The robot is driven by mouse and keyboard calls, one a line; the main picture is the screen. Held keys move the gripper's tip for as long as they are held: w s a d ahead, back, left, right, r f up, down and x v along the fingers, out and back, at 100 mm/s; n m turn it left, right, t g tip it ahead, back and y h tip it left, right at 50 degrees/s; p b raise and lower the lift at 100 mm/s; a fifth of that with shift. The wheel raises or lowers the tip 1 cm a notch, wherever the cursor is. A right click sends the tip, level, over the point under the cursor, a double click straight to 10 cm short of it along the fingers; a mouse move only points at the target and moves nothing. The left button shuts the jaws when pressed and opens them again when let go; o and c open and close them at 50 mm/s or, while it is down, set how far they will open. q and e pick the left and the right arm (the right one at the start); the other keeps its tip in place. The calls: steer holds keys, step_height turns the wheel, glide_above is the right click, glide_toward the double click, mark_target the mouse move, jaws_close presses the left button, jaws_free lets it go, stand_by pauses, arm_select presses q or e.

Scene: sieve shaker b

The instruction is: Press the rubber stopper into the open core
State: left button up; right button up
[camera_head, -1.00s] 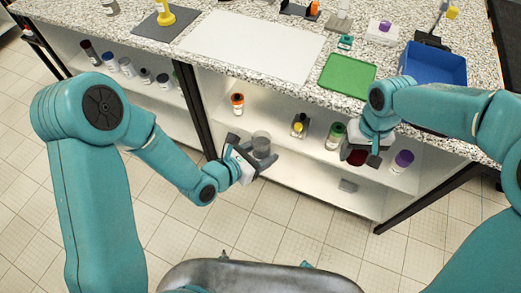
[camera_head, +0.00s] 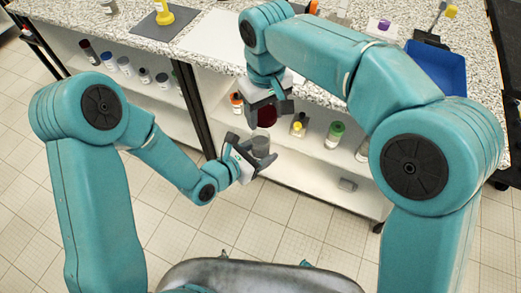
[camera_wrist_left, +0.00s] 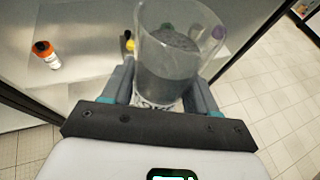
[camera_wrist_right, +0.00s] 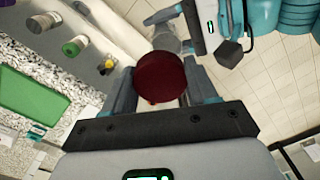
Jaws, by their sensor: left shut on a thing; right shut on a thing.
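The open core (camera_head: 260,147) is a clear tube with grey material inside. My left gripper (camera_head: 253,158) is shut on it and holds it in front of the lower shelf. In the left wrist view the core (camera_wrist_left: 170,68) has its clear open rim toward the top. The rubber stopper (camera_head: 266,116) is dark red and round. My right gripper (camera_head: 264,108) is shut on it, just above and slightly right of the core in the head view.
The speckled worktop (camera_head: 140,32) carries a blue tray (camera_head: 437,68) at right and a yellow item (camera_head: 163,14) on a dark mat. Tiled floor lies open in front.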

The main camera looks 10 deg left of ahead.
mark_target(261, 143)
steer(key=shift+s+a+r, duration=0.15)
steer(key=shift+s+a, duration=0.2)
steer(key=shift+a, duration=0.05)
steer(key=shift+w, duration=0.1)
steer(key=shift+f, duration=2)
steer(key=shift+f, duration=0.1)
steer(key=shift+f, duration=0.85)
steer(key=shift+f, duration=0.55)
